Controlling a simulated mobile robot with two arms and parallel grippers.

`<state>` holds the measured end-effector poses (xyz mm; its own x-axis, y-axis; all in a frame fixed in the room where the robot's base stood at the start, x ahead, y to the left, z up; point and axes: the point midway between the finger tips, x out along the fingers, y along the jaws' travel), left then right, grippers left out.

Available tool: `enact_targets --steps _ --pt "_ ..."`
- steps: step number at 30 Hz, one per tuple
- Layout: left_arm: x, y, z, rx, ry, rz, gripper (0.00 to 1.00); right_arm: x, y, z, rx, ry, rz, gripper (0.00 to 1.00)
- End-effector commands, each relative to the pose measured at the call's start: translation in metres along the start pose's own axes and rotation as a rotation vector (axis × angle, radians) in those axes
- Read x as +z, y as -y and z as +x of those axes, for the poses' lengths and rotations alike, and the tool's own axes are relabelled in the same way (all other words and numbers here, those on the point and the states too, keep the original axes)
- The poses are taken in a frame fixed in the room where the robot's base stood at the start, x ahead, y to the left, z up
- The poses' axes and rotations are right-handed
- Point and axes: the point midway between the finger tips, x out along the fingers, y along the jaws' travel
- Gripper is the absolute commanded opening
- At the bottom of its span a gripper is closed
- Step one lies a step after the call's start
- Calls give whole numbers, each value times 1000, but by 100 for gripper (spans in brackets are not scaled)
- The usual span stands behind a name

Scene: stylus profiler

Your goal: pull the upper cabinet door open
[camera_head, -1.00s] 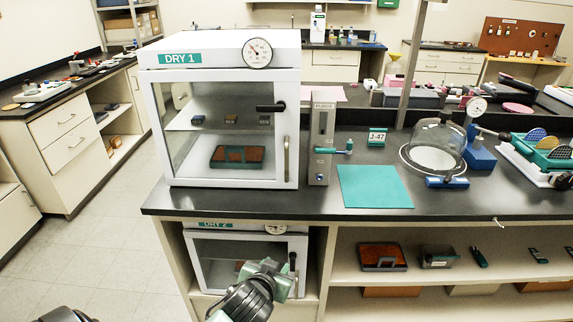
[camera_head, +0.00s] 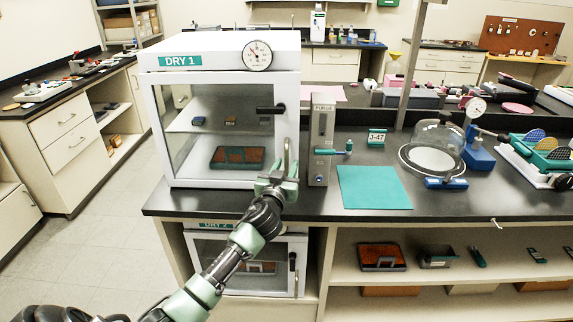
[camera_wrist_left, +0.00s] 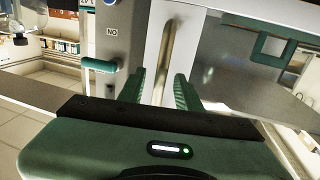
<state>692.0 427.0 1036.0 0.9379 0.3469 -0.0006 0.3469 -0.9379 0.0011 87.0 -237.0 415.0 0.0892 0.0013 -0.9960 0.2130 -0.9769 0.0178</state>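The upper cabinet (camera_head: 220,40), labelled DRY 1, stands on the black bench. Its glass-fronted door (camera_head: 225,88) looks shut, with a black latch (camera_head: 270,109) at its right side. A vertical metal handle (camera_head: 287,148) is on the right door frame; it also shows in the left wrist view (camera_wrist_left: 166,55). My left gripper (camera_head: 285,170) is at the handle's lower part. In the left wrist view, the green fingers (camera_wrist_left: 158,90) are spread on either side of the handle, with visible gaps. My right gripper is not in view.
A purge box (camera_head: 321,145) with a green-handled valve stands just right of the door. A teal mat (camera_head: 373,187) lies on the bench, with a bell jar (camera_head: 437,143) beyond it. A lower cabinet, DRY 2 (camera_head: 210,250), sits below, partly behind my arm.

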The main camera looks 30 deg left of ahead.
Motion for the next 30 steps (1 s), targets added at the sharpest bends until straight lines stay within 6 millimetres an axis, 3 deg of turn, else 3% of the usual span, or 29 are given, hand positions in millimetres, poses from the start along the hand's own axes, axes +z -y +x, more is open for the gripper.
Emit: enact_targets --steps 11,15,30 --pt "0 0 7 1 0 -1 34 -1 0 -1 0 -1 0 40" --pt "0 0 7 1 1 -1 0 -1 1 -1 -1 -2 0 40" --pt "0 0 7 1 1 -1 0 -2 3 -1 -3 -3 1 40"
